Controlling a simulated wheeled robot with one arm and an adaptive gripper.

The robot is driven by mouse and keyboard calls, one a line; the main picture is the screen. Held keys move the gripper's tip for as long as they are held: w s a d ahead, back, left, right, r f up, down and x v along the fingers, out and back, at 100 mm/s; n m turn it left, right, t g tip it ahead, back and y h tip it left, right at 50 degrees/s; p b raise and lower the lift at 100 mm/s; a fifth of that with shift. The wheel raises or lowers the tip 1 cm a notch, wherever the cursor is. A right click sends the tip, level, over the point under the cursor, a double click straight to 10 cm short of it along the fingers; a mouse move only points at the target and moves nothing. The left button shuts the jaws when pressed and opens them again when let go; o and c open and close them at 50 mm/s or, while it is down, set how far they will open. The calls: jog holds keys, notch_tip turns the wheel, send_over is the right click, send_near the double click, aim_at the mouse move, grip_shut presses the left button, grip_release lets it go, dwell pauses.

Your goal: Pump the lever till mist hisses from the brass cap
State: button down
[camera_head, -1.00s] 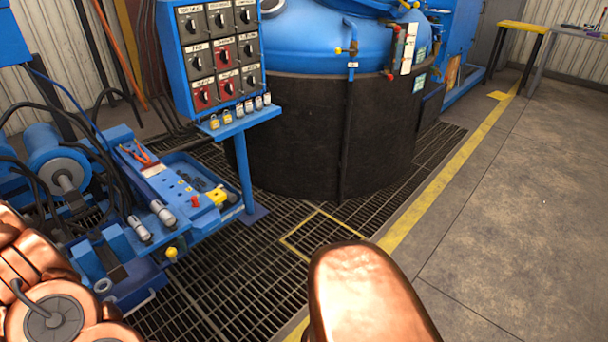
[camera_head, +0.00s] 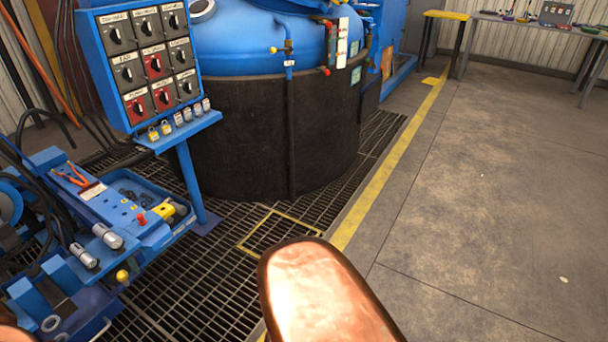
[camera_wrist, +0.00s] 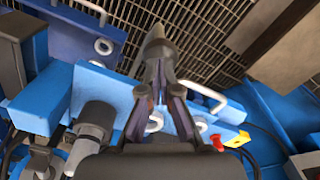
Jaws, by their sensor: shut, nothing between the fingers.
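My gripper (camera_wrist: 157,48) shows in the wrist view, shut and empty, its tips over or near the edge of a blue bench unit (camera_wrist: 105,88) with metal eye rings. I cannot tell whether it touches anything. It is not visible in the head view. In the head view the blue bench unit (camera_head: 105,205) stands at left, with a yellow ball knob (camera_head: 122,275) low at its front. I cannot make out for sure which part is the lever, nor a brass cap. No mist shows.
A blue switch panel (camera_head: 150,62) on a post stands behind the bench. Floor grating (camera_head: 200,290) lies in front. A worktable (camera_head: 540,24) stands at the far right.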

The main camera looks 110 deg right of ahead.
notch_tip(320, 180, down, 8)
jog(key=s+a+b, duration=0.1)
jog(key=a+b, duration=0.1)
jog(key=r, duration=0.3)
jog(key=w+d+r+p, duration=0.1)
jog(key=r, duration=0.3)
jog(key=d+r+p, duration=0.1)
jog(key=r, duration=0.3)
jog(key=shift+w+d, duration=0.15)
jog(key=shift+d, duration=0.1)
jog(key=shift+f, duration=0.25)
notch_tip(320, 180, down, 11)
jog(key=s+a+b, duration=0.1)
jog(key=a+b, duration=0.1)
jog(key=b, duration=0.1)
jog(key=shift+s+r, duration=0.2)
jog(key=shift+s, duration=0.05)
jog(key=shift+a, duration=0.1)
